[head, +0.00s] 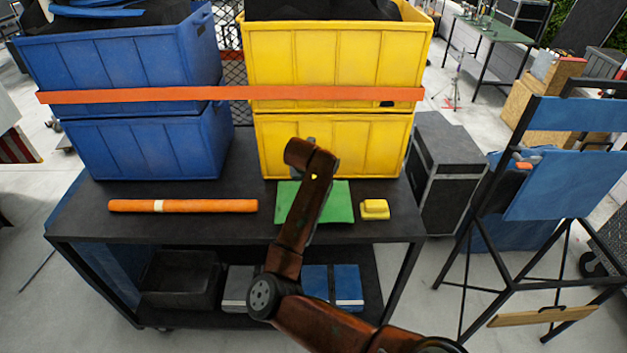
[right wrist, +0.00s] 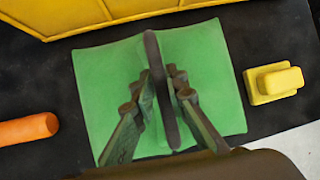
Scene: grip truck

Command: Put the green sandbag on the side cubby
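The green sandbag (head: 341,203) lies flat on the cart's dark top, in front of the yellow crates. In the right wrist view the sandbag (right wrist: 215,75) has two lobes with a dark strap (right wrist: 152,50) across its middle. My right gripper (right wrist: 161,80) is over the bag, its fingers parted on either side of the strap. I cannot tell whether they touch the bag. In the head view my right arm hides the bag's middle and the gripper's fingers. My left gripper is not in view. I cannot tell for sure which space is the side cubby.
Stacked blue crates (head: 150,145) and yellow crates (head: 335,145) stand behind. An orange roll (head: 205,206) lies left of the bag, a yellow block (head: 375,209) right. Below are a dark bin (head: 180,285) and other items. A blue folding chair (head: 560,185) stands right.

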